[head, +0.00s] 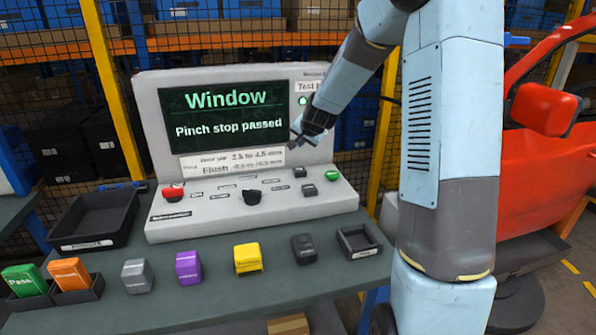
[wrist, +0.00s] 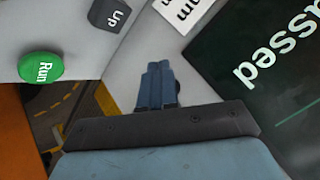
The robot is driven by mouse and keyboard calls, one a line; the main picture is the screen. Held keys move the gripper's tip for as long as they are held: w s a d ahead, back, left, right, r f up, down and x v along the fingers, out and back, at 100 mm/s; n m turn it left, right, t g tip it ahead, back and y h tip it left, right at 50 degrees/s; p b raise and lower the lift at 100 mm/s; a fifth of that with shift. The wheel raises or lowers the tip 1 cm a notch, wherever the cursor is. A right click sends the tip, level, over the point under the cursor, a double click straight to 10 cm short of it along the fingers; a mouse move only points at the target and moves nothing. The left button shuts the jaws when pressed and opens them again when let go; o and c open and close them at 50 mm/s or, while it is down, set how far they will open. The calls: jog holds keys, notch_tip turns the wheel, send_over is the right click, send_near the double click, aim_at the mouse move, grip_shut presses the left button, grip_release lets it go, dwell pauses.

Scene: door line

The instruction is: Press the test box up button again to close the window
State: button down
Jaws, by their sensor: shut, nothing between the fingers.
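The test box (head: 250,206) is a light grey console on the bench. Its screen (head: 225,114) reads "Window" and "Pinch stop passed"; part of it shows in the wrist view (wrist: 288,75). The dark up button (head: 300,172) is on the right of the sloped panel, and its "Up" label is readable in the wrist view (wrist: 110,14). My gripper (head: 295,143) is shut and empty. It is in front of the screen's lower right corner, above the up button and apart from it. Its blue fingers (wrist: 158,85) show close together in the wrist view.
A green Run button (head: 332,175) is right of the up button. A red button (head: 173,192) and a black knob (head: 251,197) are also on the panel. Coloured blocks and trays line the bench front. A red car door (head: 545,150) stands at the right.

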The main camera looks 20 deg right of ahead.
aim_at(301, 170)
jog(key=shift+f, duration=3.5)
jog(key=shift+f, duration=0.2)
jog(key=shift+f, duration=0.15)
